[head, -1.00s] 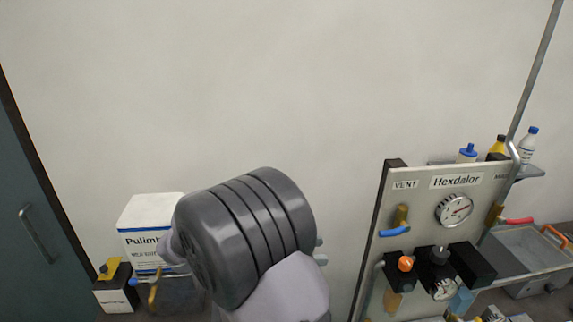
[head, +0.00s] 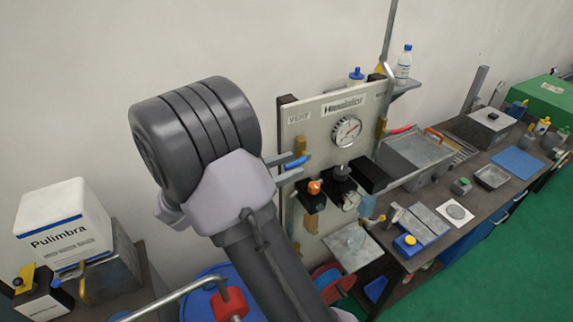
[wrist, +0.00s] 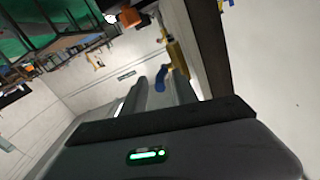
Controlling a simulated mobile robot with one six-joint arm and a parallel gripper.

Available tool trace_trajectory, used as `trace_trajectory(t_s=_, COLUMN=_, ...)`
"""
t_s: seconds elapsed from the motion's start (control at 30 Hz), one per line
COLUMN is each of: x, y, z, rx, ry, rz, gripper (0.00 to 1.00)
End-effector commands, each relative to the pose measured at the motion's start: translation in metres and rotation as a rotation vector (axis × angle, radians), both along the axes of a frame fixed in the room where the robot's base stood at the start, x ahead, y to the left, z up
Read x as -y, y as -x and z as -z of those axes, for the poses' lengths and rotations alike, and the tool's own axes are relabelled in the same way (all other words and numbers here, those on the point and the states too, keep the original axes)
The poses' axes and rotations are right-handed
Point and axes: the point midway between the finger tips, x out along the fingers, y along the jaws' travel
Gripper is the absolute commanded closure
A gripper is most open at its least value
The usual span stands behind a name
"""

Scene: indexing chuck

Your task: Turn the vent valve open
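The vent valve (head: 296,162) has a blue lever on a brass body, under the VENT label at the left of the grey panel (head: 318,122). The lever sticks out sideways. My gripper (head: 298,165) reaches the panel from the left, its two grey fingers apart around the lever's height. In the wrist view the blue lever (wrist: 161,78) shows between the fingertips of my open gripper (wrist: 160,80), with the brass body (wrist: 175,52) just beyond. I cannot tell whether a finger touches the lever.
A red-handled lever (head: 400,130) sits at the panel's right. A Pulimbra box (head: 66,225) stands at left. A workbench (head: 475,205) runs off to the right.

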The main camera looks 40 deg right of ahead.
Motion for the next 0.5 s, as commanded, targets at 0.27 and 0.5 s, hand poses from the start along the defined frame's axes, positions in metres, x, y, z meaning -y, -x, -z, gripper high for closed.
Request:
trace_trajectory(t_s=0.27, x=0.0010, y=0.0001, z=0.0001, rx=0.000, ry=0.000, rz=0.000, gripper=0.71)
trace_trajectory(t_s=0.5, x=0.0008, y=0.0002, z=0.0001, rx=-0.001, ry=0.000, rz=0.000, gripper=1.00)
